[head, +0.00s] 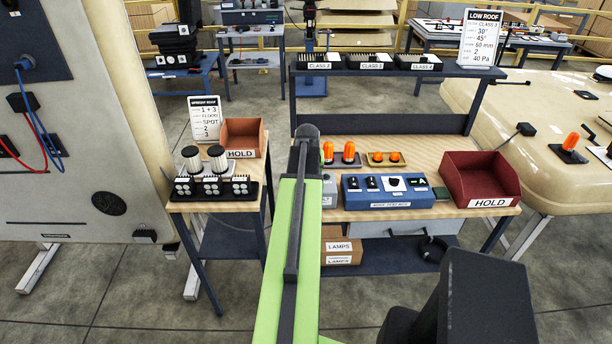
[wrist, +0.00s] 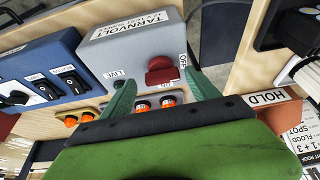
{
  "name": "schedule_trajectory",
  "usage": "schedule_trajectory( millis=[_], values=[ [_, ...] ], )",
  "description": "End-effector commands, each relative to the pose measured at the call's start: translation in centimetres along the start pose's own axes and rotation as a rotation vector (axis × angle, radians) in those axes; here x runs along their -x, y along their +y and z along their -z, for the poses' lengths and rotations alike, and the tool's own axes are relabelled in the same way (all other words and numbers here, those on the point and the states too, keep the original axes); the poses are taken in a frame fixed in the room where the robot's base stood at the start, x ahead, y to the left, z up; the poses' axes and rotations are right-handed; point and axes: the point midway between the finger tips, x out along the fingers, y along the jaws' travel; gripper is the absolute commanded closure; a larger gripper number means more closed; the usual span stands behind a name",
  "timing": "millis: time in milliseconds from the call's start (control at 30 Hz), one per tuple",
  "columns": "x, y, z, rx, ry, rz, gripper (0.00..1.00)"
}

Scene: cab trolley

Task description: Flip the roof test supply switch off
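The grey supply box (wrist: 118,48), lettered TARNVOLT, fills the upper middle of the wrist view. Its red switch (wrist: 160,71) sits near the box's lower edge, between a LIVE label on the left and an OFF label on the right. The red part looks closer to the OFF label. My gripper (wrist: 160,80) is open, with one green finger on each side of the red switch; I cannot tell whether either touches it. In the head view the grey box (head: 329,192) is mostly hidden behind my arm, and my fingertips are hidden.
A blue test box (head: 388,201) with black switches stands right of the grey box. Orange lamps (head: 349,151) stand behind. A red HOLD bin (head: 482,176) is at the bench's right end. A side table (head: 255,190) with another HOLD bin (head: 243,135) and lamps is at left.

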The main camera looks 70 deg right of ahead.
Motion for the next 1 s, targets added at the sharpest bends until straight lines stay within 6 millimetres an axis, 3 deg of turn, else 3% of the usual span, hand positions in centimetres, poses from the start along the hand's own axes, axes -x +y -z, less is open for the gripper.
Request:
schedule_trajectory(
  millis=[167,367,900,1000],
  values=[
    [0.2,-0.1,0.0,0.0,-0.001,0.002,0.3],
    [2.7,-0.1,0.1,0.0,-0.001,0.002,0.3],
    [15.7,0.0,0.2,0.001,-0.001,0.001,0.3],
    [17.2,0.1,0.1,0.001,0.0,0.001,0.3]
  ],
)
